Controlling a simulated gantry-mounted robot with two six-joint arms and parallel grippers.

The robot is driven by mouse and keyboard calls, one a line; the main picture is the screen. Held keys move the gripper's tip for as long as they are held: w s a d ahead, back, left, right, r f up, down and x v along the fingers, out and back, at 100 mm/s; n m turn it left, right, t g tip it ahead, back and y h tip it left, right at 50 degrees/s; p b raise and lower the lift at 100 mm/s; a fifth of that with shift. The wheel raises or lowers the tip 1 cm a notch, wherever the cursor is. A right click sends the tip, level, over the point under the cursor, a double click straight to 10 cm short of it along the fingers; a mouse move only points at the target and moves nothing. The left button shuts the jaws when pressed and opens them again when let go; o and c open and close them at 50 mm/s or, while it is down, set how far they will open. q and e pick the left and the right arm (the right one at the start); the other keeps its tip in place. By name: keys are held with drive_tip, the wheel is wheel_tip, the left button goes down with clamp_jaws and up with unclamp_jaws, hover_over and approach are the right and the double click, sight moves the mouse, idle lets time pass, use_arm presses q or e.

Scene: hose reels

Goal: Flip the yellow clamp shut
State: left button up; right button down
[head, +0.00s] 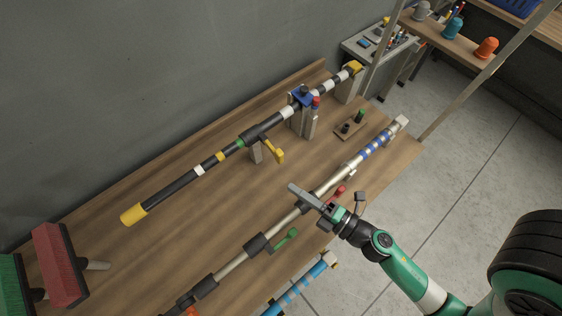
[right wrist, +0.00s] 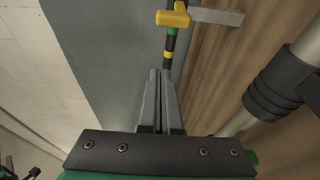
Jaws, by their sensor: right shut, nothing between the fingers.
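The yellow clamp (head: 275,152) is a small lever on a black collar of the dark pole (head: 180,182) with yellow and white bands. It sticks out from the pole at an angle toward the lower right. In the right wrist view the yellow clamp (right wrist: 174,17) shows at the top, beyond my fingertips. My right gripper (head: 294,188) is shut and empty, in front of the clamp and apart from it; its fingers lie together in the right wrist view (right wrist: 160,74). My left gripper is not in view.
A silver pole (head: 230,267) with a green lever (head: 285,240) runs below my right gripper. Grey supports (head: 298,122) hold the dark pole near the wall. Red and green brushes (head: 60,262) are at the lower left. Bare wooden table (head: 190,238) lies between the poles.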

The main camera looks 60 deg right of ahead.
sight(272, 148)
drive_tip(key=w+p, duration=0.2)
drive_tip(key=w, duration=0.9)
drive_tip(key=shift+s+d, duration=0.6)
drive_tip(key=shift+d, duration=0.4)
drive_tip(key=shift+s+d, duration=0.6)
drive_tip(key=shift+d, duration=0.35)
